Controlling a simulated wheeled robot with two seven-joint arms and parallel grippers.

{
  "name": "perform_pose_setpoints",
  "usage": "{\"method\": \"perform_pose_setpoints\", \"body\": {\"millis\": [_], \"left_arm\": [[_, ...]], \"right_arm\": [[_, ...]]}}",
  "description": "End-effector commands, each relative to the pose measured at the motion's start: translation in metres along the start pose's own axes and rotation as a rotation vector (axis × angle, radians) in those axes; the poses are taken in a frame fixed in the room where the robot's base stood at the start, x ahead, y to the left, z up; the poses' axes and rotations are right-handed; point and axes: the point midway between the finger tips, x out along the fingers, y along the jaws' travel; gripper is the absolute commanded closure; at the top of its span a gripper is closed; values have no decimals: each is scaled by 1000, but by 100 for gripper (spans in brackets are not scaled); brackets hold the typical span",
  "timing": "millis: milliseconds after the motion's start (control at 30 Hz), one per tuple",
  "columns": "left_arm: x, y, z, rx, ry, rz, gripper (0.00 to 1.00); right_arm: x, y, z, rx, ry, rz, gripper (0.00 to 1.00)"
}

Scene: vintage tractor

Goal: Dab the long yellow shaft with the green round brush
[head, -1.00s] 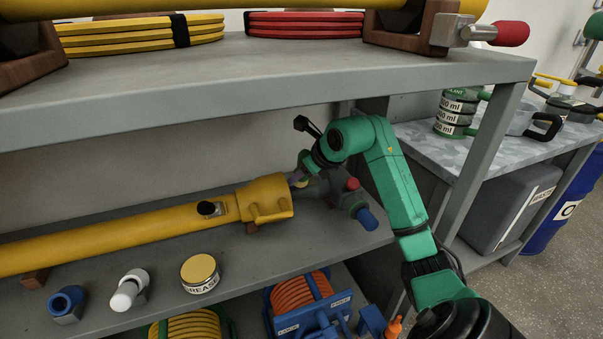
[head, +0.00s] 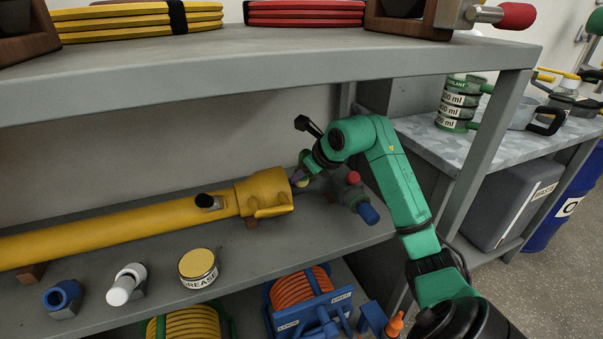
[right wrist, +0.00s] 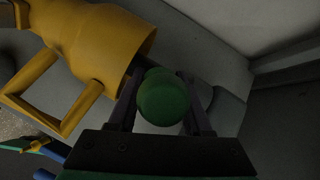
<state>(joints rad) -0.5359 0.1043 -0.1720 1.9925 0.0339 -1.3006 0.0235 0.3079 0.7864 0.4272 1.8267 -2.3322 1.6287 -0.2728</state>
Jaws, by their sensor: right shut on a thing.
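The long yellow shaft (head: 120,225) lies along the middle shelf, with its wider forked end (head: 265,193) at the right. That forked end also shows in the right wrist view (right wrist: 105,40), at the upper left. My right gripper (head: 300,177) is just beyond the forked end, partly hidden by its own arm. In the right wrist view the gripper (right wrist: 168,100) is shut on the green round brush, whose rounded green end (right wrist: 164,97) sits between the fingers, close to the fork's opening. I cannot tell whether the brush touches the shaft. My left gripper is not in view.
A grease tin (head: 198,268), a white-capped fitting (head: 127,284) and a blue fitting (head: 63,298) stand in front of the shaft. A grey part with red and blue knobs (head: 352,192) is right of the gripper. The upper shelf (head: 300,65) hangs above.

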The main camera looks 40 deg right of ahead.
Motion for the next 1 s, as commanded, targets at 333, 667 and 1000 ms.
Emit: {"method": "perform_pose_setpoints", "body": {"millis": [333, 667, 1000], "left_arm": [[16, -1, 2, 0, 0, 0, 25], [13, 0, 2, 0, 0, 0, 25], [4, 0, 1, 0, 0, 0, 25]], "right_arm": [[-6, -33, -14, 1, 1, -3, 100], [-7, -26, -9, -2, 0, -1, 100], [0, 2, 1, -1, -1, -1, 100]]}}
